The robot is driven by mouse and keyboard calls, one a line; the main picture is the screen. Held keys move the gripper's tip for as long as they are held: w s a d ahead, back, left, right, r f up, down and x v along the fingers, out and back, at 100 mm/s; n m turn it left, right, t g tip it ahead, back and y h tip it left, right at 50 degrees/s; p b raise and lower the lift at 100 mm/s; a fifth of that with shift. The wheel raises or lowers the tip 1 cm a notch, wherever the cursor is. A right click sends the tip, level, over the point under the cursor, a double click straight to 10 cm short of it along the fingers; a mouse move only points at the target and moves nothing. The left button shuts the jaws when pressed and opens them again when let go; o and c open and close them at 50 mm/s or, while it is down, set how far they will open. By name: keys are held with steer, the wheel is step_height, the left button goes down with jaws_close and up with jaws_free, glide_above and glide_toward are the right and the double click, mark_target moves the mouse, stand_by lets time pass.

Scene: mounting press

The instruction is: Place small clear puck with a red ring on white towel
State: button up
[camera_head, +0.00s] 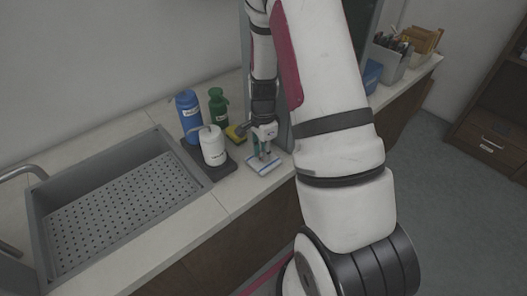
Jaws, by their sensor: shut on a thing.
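A folded white towel (254,167) with dark stripes lies on the counter near its front edge. My gripper (263,155) points down right above the towel, its fingertips close to the towel's upper surface. It is shut on the small clear puck, which is too small and too covered by the fingers to make out. I cannot tell whether the puck touches the towel.
A blue bottle (188,112), a green bottle (217,108) and a white bottle (213,147) stand left of my gripper. A yellow-and-dark object (236,133) lies close beside it. A sink (120,208) with a perforated bottom is further left.

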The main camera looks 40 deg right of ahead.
steer(key=shift+f, duration=0.15)
steer(key=o, duration=1)
steer(key=s+a+r+n+t, duration=0.1)
steer(key=a+r+n, duration=0.15)
steer(key=r, duration=0.75)
steer(key=a+r+n, duration=0.2)
steer(key=a+r, duration=0.1)
steer(key=r, duration=0.7)
steer(key=shift+s+a+r+n+t, duration=0.7)
steer(key=shift+s+a+r+n, duration=1.4)
steer(key=shift+s+n, duration=0.6)
steer(key=shift+s+a+r+n+t, duration=0.7)
steer(key=shift+s+a+r+n, duration=1.6)
steer(key=shift+s, duration=0.55)
steer(key=shift+s+a+r+n+t, duration=0.7)
steer(key=shift+s+a+r+n, duration=1.25)
steer(key=shift+s+n, duration=0.8)
